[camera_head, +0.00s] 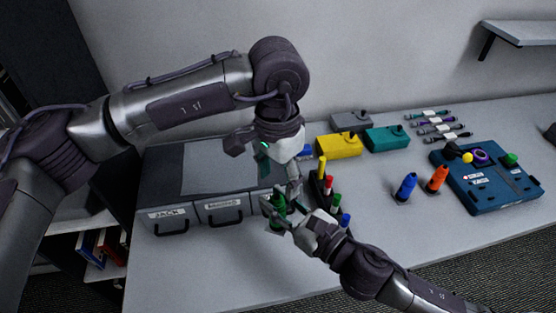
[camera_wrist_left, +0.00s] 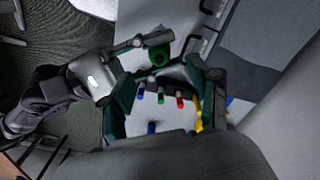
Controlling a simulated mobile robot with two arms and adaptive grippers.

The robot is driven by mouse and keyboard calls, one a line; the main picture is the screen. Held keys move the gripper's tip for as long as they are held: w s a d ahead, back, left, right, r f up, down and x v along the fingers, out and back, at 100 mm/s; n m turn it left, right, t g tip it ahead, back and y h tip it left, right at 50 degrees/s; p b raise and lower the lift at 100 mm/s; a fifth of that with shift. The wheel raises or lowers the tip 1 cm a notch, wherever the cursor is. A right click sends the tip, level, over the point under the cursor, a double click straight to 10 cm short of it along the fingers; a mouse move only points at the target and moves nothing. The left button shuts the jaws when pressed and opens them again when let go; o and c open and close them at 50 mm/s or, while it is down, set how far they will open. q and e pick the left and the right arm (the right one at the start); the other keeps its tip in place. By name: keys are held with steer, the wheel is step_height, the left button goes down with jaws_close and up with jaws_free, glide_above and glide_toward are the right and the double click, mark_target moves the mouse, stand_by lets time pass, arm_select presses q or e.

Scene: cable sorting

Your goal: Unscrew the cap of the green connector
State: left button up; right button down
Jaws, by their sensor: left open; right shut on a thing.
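The green connector (camera_head: 278,207) is near the front edge of the table, and it also shows in the left wrist view (camera_wrist_left: 158,55). My right gripper (camera_head: 287,222) is shut on it from the right; in the left wrist view its finger (camera_wrist_left: 140,42) reaches beside the connector. My left gripper (camera_head: 288,186) is open and points down just above the connector. Its two fingers are spread in the left wrist view (camera_wrist_left: 163,72), with the green connector seen beyond their tips. The seam between cap and body is too small to make out.
A dark rack (camera_head: 316,187) with several coloured connectors stands right behind the grippers. A grey drawer unit (camera_head: 186,193) is at the left. Yellow (camera_head: 338,146) and teal (camera_head: 386,139) boxes, blue (camera_head: 405,188) and orange (camera_head: 437,180) connectors and a blue panel (camera_head: 490,185) lie farther right.

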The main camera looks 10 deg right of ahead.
mark_target(278, 194)
arm_select(q)
step_height(278, 194, down, 6)
stand_by(0.4)
jaws_close()
steer(key=shift+c, duration=0.5)
jaws_free()
steer(key=shift+r, duration=0.1)
steer(key=shift+r, duration=2.2)
